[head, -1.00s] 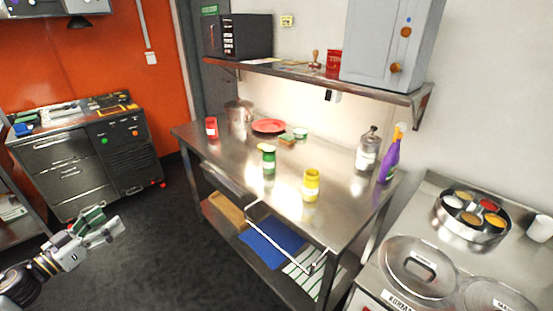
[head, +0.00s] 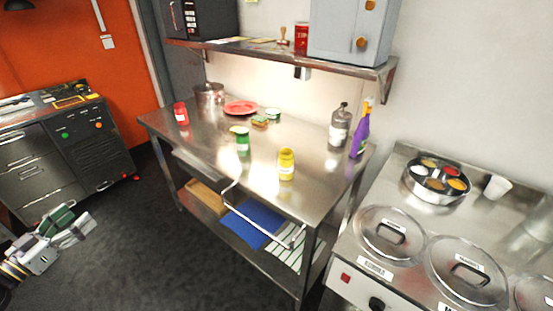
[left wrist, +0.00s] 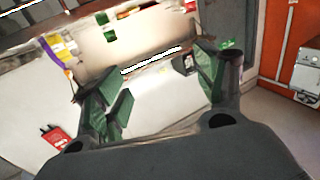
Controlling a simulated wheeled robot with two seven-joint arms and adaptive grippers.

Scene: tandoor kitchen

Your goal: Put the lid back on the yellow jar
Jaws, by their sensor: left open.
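The yellow jar (head: 286,165) stands upright near the front right of the steel table; I cannot make out whether its top is open. A small flat yellow piece (head: 235,129), perhaps its lid, lies just behind the green jar (head: 242,143), which partly hides it. My left gripper (head: 72,226) is at the lower left, over the floor, well apart from the table and jars. In the left wrist view its green-padded fingers (left wrist: 160,90) are spread with nothing between them. My right gripper is not in view.
A red jar (head: 181,113), steel pot (head: 209,93), red plate (head: 240,107), pump bottle (head: 339,125) and purple bottle (head: 360,136) stand on the table. A bent rail (head: 262,229) juts from its front. A shelf (head: 290,54) hangs above. Dark floor (head: 150,250) is clear.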

